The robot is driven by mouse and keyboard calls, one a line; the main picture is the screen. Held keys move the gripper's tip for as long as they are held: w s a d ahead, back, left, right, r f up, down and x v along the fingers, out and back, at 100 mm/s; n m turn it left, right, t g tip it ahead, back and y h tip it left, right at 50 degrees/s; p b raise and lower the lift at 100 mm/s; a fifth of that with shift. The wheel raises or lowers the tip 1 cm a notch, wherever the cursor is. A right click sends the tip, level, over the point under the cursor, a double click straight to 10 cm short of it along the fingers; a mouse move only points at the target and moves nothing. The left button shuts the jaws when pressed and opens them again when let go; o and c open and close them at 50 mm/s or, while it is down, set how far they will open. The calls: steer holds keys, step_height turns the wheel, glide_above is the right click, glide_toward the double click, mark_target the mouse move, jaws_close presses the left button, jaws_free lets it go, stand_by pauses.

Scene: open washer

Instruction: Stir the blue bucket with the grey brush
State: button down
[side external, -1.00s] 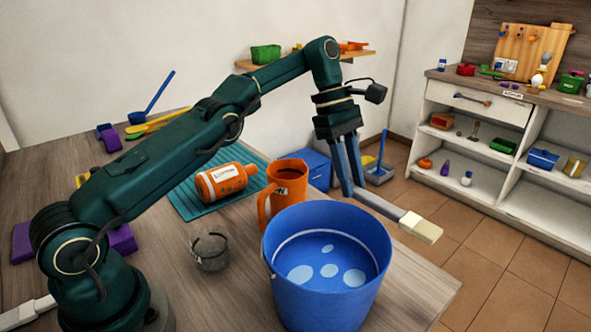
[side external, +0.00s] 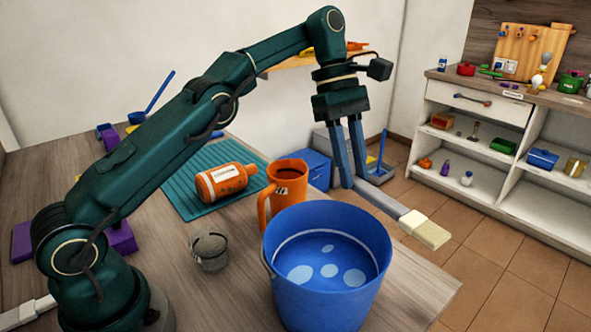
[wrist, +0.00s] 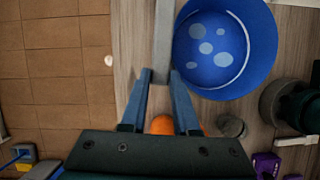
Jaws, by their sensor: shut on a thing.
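The grey brush (side external: 380,197) has a long grey handle and a cream bristle block (side external: 425,229). My gripper (side external: 347,182) is shut on the handle, holding the brush out sideways with the bristles at the right. The blue bucket (side external: 325,308) stands upright near the table edge, with pale round spots on its blue inside. The brush is above and behind the bucket's rim in the side view, not inside it. In the wrist view, the handle (wrist: 163,40) extends from between my fingertips (wrist: 157,74), beside the bucket (wrist: 262,45); the bristles are out of view.
An orange mug (side external: 288,178) stands close behind the bucket. A clear glass (side external: 209,251) is left of it. An orange bottle (side external: 226,181) lies on a teal mat (side external: 187,200). Purple blocks (side external: 119,236) are farther left. White shelves (side external: 480,150) stand across the tiled floor.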

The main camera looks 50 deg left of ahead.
steer(key=s+m+g+y, duration=0.1)
steer(key=s+m, duration=0.3)
steer(key=m, duration=0.1)
steer(key=s+a+m+g+y, duration=0.1)
steer(key=s+m+y, duration=0.1)
steer(key=s+m, duration=0.2)
steer(key=s+m+g+y, duration=0.1)
steer(key=s+m+g, duration=0.1)
steer(key=s+m, duration=0.2)
steer(key=shift+s+a+r+m, duration=0.15)
steer(key=shift+a+m, duration=0.05)
steer(key=shift+m, duration=0.75)
steer(key=shift+s+a+r+m, duration=0.1)
steer(key=shift+s+a+m, duration=0.1)
steer(key=shift+m, duration=0.75)
steer(key=w+d+r+m+t+h, duration=0.1)
steer(key=w+d+r+t, duration=0.15)
steer(key=r+t, duration=0.55)
steer(key=w+d+r+m+t+h, duration=0.1)
steer(key=d+r+t, duration=0.3)
steer(key=r+t, duration=0.45)
step_height(320, 180, down, 18)
steer(key=g, duration=0.1)
steer(key=shift+f+g, duration=0.2)
steer(key=shift+g, duration=0.15)
